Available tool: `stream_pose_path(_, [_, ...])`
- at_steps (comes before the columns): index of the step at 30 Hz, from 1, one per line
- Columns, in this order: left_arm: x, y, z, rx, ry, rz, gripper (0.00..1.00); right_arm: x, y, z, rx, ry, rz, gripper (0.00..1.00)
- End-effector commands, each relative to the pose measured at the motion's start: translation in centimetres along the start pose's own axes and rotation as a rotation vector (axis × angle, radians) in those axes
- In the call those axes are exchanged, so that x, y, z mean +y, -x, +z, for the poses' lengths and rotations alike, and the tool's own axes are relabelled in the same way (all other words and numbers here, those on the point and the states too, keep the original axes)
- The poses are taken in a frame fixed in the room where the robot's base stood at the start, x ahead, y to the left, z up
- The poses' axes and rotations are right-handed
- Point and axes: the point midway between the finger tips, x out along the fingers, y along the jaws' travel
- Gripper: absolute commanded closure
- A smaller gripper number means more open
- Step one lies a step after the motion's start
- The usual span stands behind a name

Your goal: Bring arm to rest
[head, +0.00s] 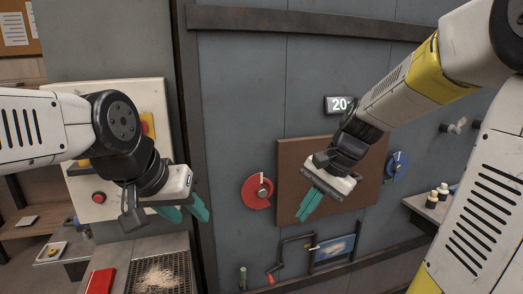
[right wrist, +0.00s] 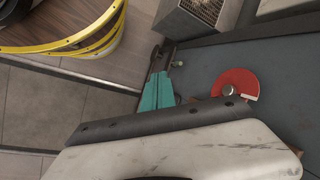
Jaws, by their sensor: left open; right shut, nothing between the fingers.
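My left gripper (head: 185,212) is in the left part of the head view. Its teal fingers are apart with nothing between them, in front of the pale control panel and above the grated bench. My right gripper (head: 307,207) is right of the middle, in front of the brown board (head: 290,165). Its teal fingers are together and hold nothing. In the right wrist view the right gripper's teal fingers (right wrist: 157,92) also lie together.
A red dial (head: 257,191) and a blue dial (head: 397,165) flank the board on the grey wall. A crank handle (head: 272,276) is below. A grated tray (head: 165,262) and a red item (head: 100,281) lie at lower left. A shelf with small bottles (head: 432,200) is at right.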

Motion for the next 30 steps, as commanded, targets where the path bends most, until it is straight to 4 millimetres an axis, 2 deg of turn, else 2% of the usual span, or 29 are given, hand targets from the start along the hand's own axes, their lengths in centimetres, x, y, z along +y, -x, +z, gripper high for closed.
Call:
stream_pose_path(1, [0.0, 0.0, 0.0, 0.0, 0.0, 0.0, 0.59, 0.5, 1.5, 1.1, 0.059, 0.092, -0.001, 1.0])
stream_pose_path(6, [0.0, 0.0, 0.0, 0.0, 0.0, 0.0, 0.59, 2.8, 5.0, 3.9, 0.239, 0.395, 0.019, 1.0])
stream_pose_path(12, [0.0, 0.0, 0.0, 0.0, 0.0, 0.0, 0.59, 5.1, 7.4, 6.1, 0.404, 0.663, 0.052, 1.0])
stream_pose_path(18, [0.0, 0.0, 0.0, 0.0, 0.0, 0.0, 0.59, 6.0, 8.1, 6.8, 0.472, 0.771, 0.072, 1.0])
stream_pose_path(30, [0.0, 0.0, 0.0, 0.0, 0.0, 0.0, 0.59, 6.1, 8.2, 6.8, 0.475, 0.776, 0.073, 1.0])
